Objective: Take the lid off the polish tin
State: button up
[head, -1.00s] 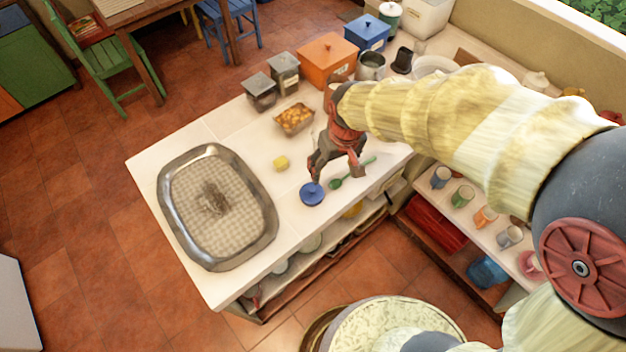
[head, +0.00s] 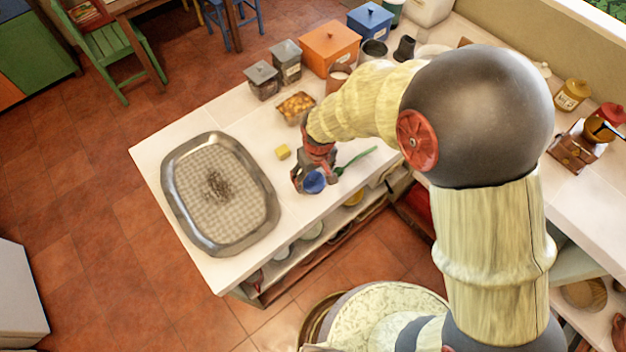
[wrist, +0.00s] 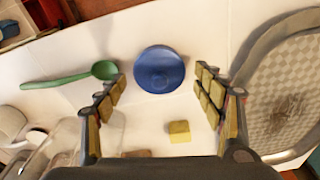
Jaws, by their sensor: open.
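The polish tin (head: 314,183) is a small round blue tin on the white counter, near its front edge. In the wrist view the blue tin (wrist: 160,69) shows from above, with a round raised middle; I cannot tell the lid's seam from the body. My gripper (head: 312,178) is over the tin in the head view and partly covers it. In the wrist view my gripper (wrist: 163,90) is open, with one padded finger on each side and the tin between and a little beyond the fingertips. Nothing is held.
A green spoon (wrist: 75,80) lies beside the tin, close to the left finger. A yellow block (head: 283,152) sits nearby. A large metal tray (head: 270,228) takes up the counter's left part. A food dish (head: 296,108) and several canisters stand farther back.

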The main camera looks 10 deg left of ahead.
jog(key=shift+w+f, duration=0.1)
jog(key=shift+f, duration=0.15)
jog(key=shift+r, duration=0.1)
jog(key=shift+c, duration=1.3)
jog(key=c, duration=1.1)
jog(key=shift+c, duration=0.3)
